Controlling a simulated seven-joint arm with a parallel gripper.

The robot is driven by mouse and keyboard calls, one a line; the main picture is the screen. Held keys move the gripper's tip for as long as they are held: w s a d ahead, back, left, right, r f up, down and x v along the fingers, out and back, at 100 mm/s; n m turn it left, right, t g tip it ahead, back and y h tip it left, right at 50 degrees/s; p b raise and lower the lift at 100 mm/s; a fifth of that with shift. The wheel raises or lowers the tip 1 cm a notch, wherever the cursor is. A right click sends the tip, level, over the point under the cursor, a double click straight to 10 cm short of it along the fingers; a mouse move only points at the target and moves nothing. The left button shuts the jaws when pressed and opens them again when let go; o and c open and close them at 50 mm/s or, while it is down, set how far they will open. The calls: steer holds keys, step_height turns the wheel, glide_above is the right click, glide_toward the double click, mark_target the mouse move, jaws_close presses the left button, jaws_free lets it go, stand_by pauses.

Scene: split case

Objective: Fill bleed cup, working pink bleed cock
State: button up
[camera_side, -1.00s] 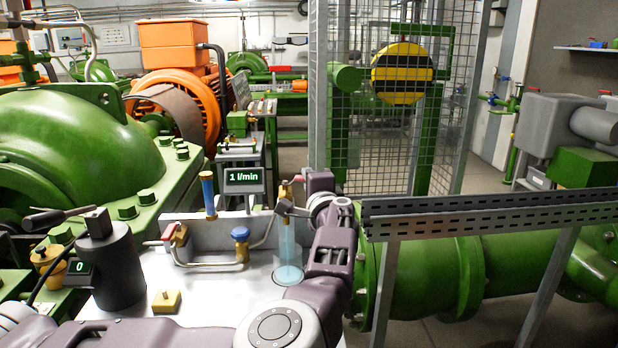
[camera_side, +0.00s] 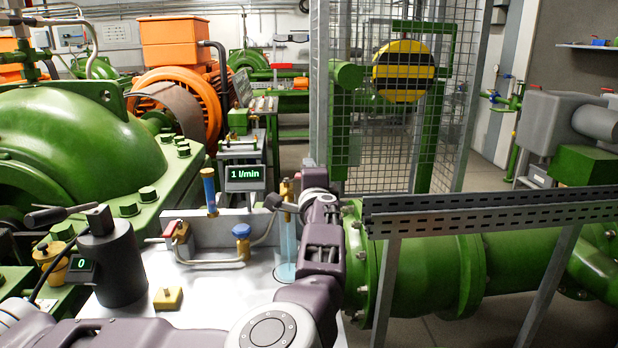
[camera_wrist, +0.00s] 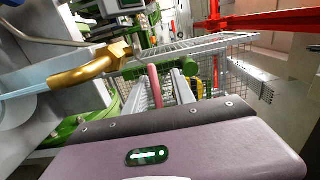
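The bleed cup (camera_side: 287,238) is a clear upright cylinder with pale blue in it, standing on the white bench top; my arm hides part of it. The brass bleed cock (camera_side: 286,190) is above it and also shows in the wrist view (camera_wrist: 85,70). The pink handle (camera_wrist: 155,86) shows in the wrist view between my two grey fingers, closer to the left one, with a gap to the right one. My gripper (camera_wrist: 165,86) looks open around it. In the side view my gripper (camera_side: 276,202) is beside the cock, and the handle is hidden.
A display (camera_side: 245,174) reads 1 l/min. A red-handled valve (camera_side: 176,231) and a blue-capped fitting (camera_side: 241,233) sit on the pipework left of the cup. A yellow block (camera_side: 167,298) and a dark cylinder (camera_side: 110,262) stand on the bench. A grey slotted rail (camera_side: 490,212) is close on the right.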

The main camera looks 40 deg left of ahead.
steer(key=o, duration=0.8)
step_height(320, 180, up, 9)
steer(key=shift+w+r, duration=0.1)
steer(key=shift+w, duration=0.05)
steer(key=shift+r, duration=0.35)
steer(key=shift+m+g+h, duration=0.3)
steer(key=shift+h, duration=0.2)
steer(key=f, duration=0.5)
steer(key=shift+d, duration=0.35)
steer(key=o, duration=0.5)
steer(key=d+f+n+g+y, duration=0.1)
steer(key=s+d+f+n+g+y, duration=0.1)
steer(key=f, duration=0.1)
steer(key=s+d+f+n+g+y, duration=0.1)
steer(key=f+n+y, duration=0.1)
steer(key=shift+s+f+g, duration=0.1)
steer(key=shift+f+g, duration=0.05)
steer(key=shift+g, duration=0.25)
steer(key=c, duration=1.3)
steer(key=x, duration=0.6)
steer(key=shift+a, duration=0.45)
steer(key=shift+f, duration=0.1)
jaws_close()
